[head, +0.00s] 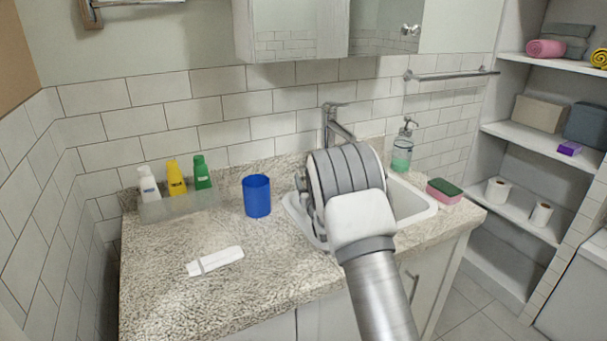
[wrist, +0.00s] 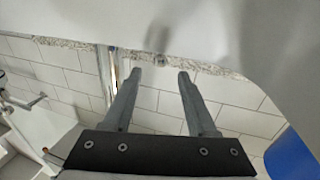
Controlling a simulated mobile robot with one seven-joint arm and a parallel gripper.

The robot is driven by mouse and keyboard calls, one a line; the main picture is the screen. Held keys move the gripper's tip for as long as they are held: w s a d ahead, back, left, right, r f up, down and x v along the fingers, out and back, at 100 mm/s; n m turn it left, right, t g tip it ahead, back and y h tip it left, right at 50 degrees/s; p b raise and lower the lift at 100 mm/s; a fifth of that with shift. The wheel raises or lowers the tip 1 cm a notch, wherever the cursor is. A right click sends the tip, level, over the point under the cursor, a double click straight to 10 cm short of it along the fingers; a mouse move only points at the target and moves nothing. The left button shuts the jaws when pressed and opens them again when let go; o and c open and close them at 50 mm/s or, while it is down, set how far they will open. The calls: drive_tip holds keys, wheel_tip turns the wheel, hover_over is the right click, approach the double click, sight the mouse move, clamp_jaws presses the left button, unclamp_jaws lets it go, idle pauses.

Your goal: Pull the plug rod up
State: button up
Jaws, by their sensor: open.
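In the wrist view, which looks upside down, my gripper (wrist: 160,77) is open. Its two grey fingers are apart with nothing between them. A small grey shape (wrist: 160,59) shows just past the fingertips, near the speckled counter strip behind the basin; it may be the plug rod, but it is too small to be sure. The faucet (head: 331,118) stands behind the sink (head: 411,205) in the head view. A vertical metal piece beside the fingers in the wrist view looks like the faucet. In the head view my arm hides the gripper, much of the sink and any plug rod.
A blue cup (head: 257,196) stands left of the sink. A soap dispenser (head: 402,150) and a pink and green sponge (head: 444,190) are on the right. Several bottles stand at the back left. A white item (head: 215,261) lies on the front counter. Mirrored cabinets hang above.

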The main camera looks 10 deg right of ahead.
sight(303, 170)
drive_tip(key=shift+w+a+b, duration=0.15)
drive_tip(key=shift+w+b, duration=0.2)
drive_tip(key=shift+w, duration=2.45)
clamp_jaws()
